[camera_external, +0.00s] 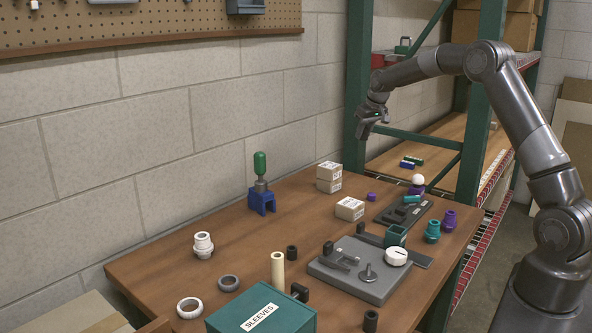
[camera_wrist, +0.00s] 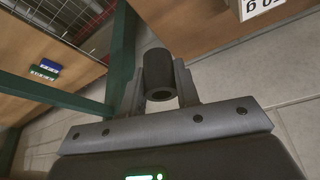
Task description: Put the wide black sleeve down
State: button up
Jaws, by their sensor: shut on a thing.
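My gripper (camera_external: 374,117) is high above the back right part of the wooden table (camera_external: 225,255), near the green shelf post. In the wrist view the black sleeve (camera_wrist: 159,72) is between the fingers of my gripper (camera_wrist: 160,88), which are shut on it. Its hollow end faces the camera. The sleeve is well clear of the tabletop. In the outside view it is too small and dark to tell apart from the gripper.
A green SLEEVES box (camera_external: 262,310) stands at the table's front. A green shelf post (camera_external: 357,90) rises behind. The table's left middle has free room.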

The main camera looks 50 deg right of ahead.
jog(key=w+a+n, duration=0.1)
jog(key=w+a, duration=0.2)
jog(key=a, duration=0.4)
jog(key=w+a, duration=0.3)
jog(key=a, duration=0.5)
send_over(296, 197)
jog(key=s, duration=0.1)
jog(key=shift+n+y, duration=0.4)
notch_tip(296, 197, down, 12)
jog(key=shift+s+r, duration=0.15)
jog(key=shift+r, duration=0.1)
jog(key=shift+d+f, duration=0.1)
jog(key=shift+f, duration=2)
jog(key=shift+f, duration=0.15)
jog(key=o, duration=1)
jog(key=shift+c, duration=0.2)
